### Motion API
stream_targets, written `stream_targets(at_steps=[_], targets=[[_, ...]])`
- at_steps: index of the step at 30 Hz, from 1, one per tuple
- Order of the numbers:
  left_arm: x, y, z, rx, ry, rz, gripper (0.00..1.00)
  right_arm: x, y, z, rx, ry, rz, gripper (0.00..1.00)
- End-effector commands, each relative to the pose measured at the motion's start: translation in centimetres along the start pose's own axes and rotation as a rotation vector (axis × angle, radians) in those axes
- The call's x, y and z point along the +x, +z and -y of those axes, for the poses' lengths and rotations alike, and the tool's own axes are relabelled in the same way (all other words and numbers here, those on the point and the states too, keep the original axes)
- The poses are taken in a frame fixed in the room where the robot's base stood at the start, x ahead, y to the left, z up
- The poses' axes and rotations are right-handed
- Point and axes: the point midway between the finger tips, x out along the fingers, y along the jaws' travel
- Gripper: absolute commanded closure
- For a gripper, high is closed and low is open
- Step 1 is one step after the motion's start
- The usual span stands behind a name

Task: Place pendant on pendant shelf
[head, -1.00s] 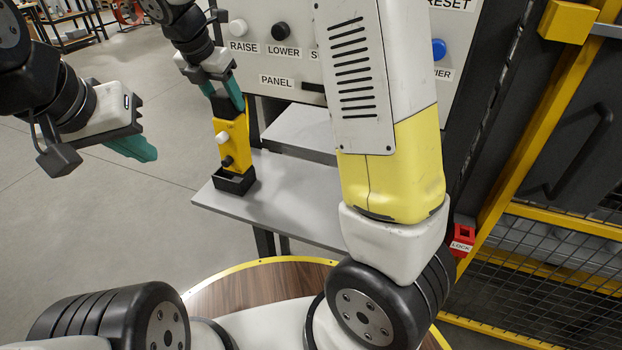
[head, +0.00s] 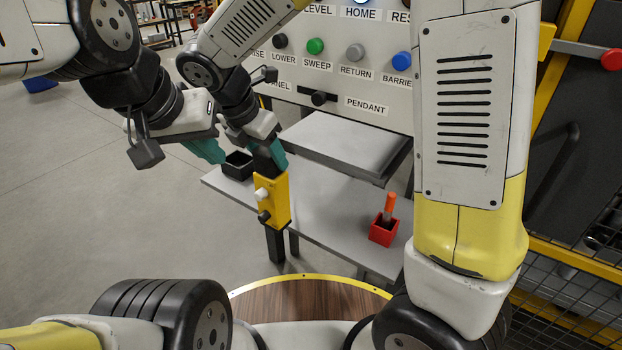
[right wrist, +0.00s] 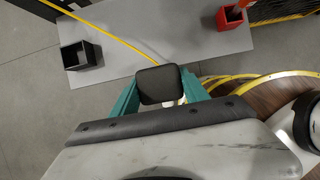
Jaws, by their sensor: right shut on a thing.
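The pendant (head: 271,200) is a yellow box with a white and a black knob and a dark top block. My right gripper (head: 268,157) is shut on that dark block, which also shows between the teal fingers in the right wrist view (right wrist: 158,85). The pendant hangs upright in front of the lower shelf's edge, clear of the black holder. The pendant shelf appears to be the upper grey shelf (head: 345,140) below the PENDANT label, and its top looks bare. My left gripper (head: 207,151) is left of the pendant, with no held object visible; its finger gap is unclear.
The lower grey shelf (head: 325,205) bears an empty black holder (head: 238,165), also in the right wrist view (right wrist: 80,55), and a red holder (head: 383,231) with an orange-handled item (head: 390,202). The button panel (head: 335,75) rises behind. A yellow-framed mesh fence (head: 570,268) stands right.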

Motion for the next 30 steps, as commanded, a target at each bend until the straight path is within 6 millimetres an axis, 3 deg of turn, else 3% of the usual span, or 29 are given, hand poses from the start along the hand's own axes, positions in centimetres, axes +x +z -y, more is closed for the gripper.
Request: stream_targets(at_steps=[5, 21, 30], targets=[[0.0, 0.0, 0.0, 0.000, 0.000, 0.000, 1.00, 1.0, 1.7, -0.3, 0.004, 0.000, 0.000, 1.00], [0.0, 0.0, 0.0, 0.000, 0.000, 0.000, 1.00, 6.4, 11.4, -2.1, 0.004, 0.000, 0.002, 1.00], [0.0, 0.0, 0.0, 0.000, 0.000, 0.000, 1.00, 7.2, 12.8, -2.4, 0.002, 0.001, 0.001, 1.00]])
